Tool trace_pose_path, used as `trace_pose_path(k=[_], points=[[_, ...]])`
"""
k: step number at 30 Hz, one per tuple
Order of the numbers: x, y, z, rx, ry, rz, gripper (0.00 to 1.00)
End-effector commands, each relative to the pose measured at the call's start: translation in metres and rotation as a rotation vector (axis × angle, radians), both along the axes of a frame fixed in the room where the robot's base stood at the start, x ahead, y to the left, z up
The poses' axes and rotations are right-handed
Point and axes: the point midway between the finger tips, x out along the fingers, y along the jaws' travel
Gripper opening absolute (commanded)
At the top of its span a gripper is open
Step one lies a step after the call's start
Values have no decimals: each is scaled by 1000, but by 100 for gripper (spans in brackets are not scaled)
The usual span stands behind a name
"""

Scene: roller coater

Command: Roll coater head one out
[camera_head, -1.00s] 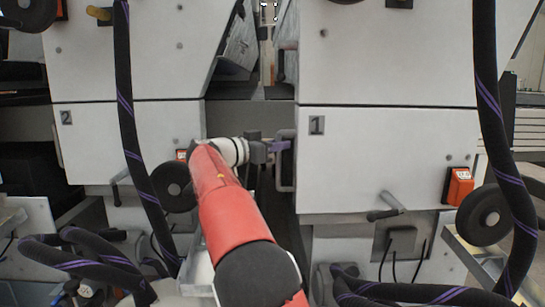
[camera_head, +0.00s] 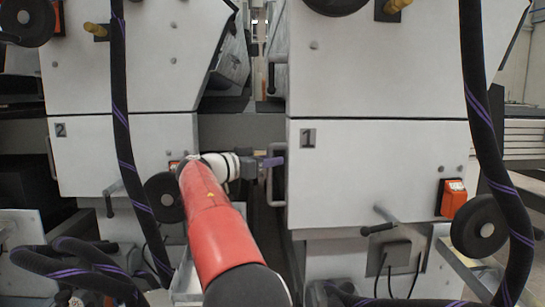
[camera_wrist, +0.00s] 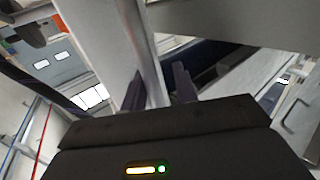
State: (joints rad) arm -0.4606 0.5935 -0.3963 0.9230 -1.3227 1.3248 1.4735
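Coater head one (camera_head: 380,180) is the white block with the "1" plate, at the right of centre in the head view. My gripper (camera_head: 272,162) is at the upper part of that handle, at the end of my red arm. In the wrist view, the handle bar (camera_wrist: 151,70) passes between my gripper's two dark fingers (camera_wrist: 159,87). The fingers look closed against it, though the contact is partly hidden.
Coater head two (camera_head: 100,160) stands at the left, with a dark gap between the two heads. Black hoses with purple stripes (camera_head: 490,150) hang in front of both. A crank handle (camera_head: 385,218) and an orange switch box (camera_head: 453,198) are at head one's lower right.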

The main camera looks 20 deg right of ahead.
Motion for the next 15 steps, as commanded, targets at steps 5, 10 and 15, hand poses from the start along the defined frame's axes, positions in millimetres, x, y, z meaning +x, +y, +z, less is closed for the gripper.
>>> trace_pose_path(k=[5,10,15], points=[[-1,-1,3,-1,-5,1,32],[-3,4,4,-1,-7,1,32],[-12,28,4,-1,-7,6,32]])
